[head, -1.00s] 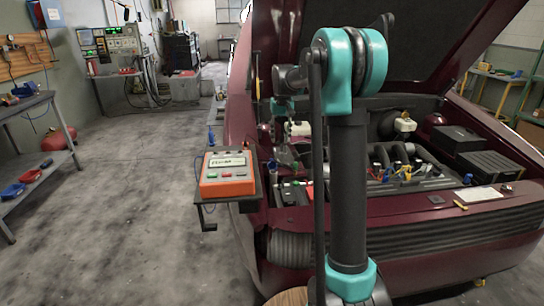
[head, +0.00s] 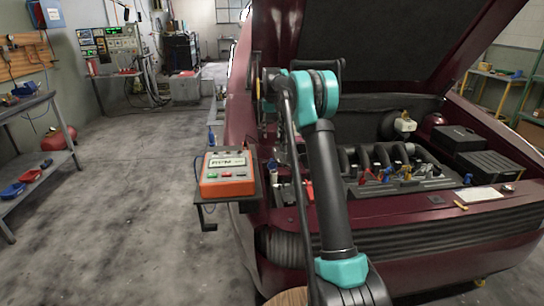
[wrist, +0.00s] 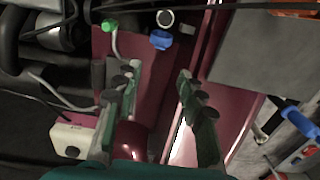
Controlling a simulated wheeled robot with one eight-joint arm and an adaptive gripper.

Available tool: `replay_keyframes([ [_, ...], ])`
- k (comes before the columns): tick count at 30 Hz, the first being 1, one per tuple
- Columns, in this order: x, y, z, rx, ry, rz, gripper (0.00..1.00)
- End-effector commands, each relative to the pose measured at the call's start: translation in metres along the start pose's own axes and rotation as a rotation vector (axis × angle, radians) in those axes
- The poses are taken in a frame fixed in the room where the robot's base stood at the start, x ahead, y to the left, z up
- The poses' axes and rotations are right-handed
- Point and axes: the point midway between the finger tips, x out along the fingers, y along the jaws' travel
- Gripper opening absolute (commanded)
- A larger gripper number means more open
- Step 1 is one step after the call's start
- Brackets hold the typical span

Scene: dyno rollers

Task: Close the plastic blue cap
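In the wrist view the blue cap (wrist: 160,39) lies tilted beside a round pale-rimmed opening (wrist: 165,18), on a dark red panel. The opening shows uncovered, with the cap off to its side. A small blue spot at the left edge of the engine bay in the head view looks like the same cap (head: 271,165). My gripper (wrist: 160,72) is open, with its dark green fingers spread apart and nothing between them. The cap sits just beyond the fingertips, near the middle of the gap. In the head view my arm hides the gripper.
A green cap (wrist: 110,25) on a hose and a white box (wrist: 72,138) are left of the fingers. A blue handle (wrist: 299,121) is at the right. An orange device (head: 228,174) stands on a side shelf. The raised hood (head: 390,45) overhangs the bay.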

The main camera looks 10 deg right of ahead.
Motion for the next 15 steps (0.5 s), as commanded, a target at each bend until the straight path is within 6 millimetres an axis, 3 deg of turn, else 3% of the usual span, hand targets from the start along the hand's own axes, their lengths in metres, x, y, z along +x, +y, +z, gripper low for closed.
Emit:
replay_keyframes([
  [15,0.099,0.0,0.0,0.0,0.0,0.0,0.4],
])
